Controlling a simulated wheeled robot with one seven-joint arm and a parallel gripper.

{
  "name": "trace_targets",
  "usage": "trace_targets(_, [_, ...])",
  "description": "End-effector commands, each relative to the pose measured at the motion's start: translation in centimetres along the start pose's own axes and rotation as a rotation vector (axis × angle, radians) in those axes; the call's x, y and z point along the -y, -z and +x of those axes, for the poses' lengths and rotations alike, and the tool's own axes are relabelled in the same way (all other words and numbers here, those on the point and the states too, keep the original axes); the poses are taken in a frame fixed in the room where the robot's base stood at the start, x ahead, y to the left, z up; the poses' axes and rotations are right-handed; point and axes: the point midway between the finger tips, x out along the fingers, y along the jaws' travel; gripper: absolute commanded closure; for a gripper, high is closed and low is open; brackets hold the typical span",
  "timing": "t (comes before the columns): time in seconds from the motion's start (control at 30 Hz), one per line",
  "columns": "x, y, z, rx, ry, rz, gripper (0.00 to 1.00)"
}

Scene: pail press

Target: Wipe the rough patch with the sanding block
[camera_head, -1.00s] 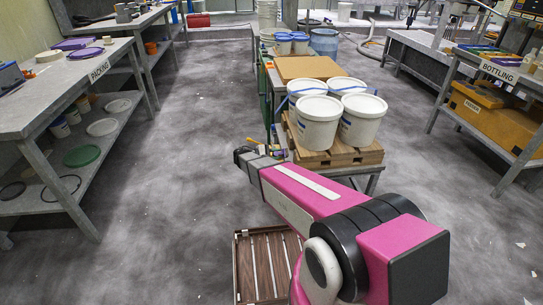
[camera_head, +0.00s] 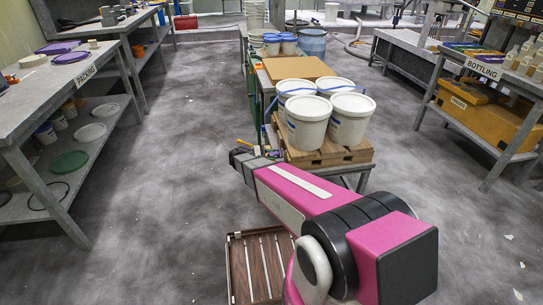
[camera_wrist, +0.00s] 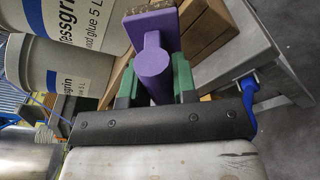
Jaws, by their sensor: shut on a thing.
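In the wrist view, my gripper (camera_wrist: 156,88) has green fingers shut on the round handle of a purple sanding block (camera_wrist: 158,30). A brownish rough layer shows at the block's far edge. In the head view, my gripper (camera_head: 240,150) is at the far end of my pink arm, left of the wooden pallet with the pails; the block cannot be made out there. The wrist view puts the block close to the pallet's wooden boards (camera_wrist: 208,28); I cannot tell whether it touches them. I cannot identify the rough patch in either view.
Several white pails (camera_head: 306,120) stand on the pallet (camera_head: 330,153), beside my arm. A brown slatted crate (camera_head: 236,268) lies on the floor below my arm. The packing bench (camera_head: 60,88) is at left, the bottling bench (camera_head: 515,80) at right. Floor aisles on both sides are open.

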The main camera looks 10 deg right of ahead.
Motion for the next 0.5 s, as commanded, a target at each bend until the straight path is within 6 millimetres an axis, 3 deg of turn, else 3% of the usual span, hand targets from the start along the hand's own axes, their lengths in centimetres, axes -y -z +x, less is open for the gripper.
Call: trace_targets(0.5, [0.0, -0.16, 0.9, 0.001, 0.0, 0.0, 0.93])
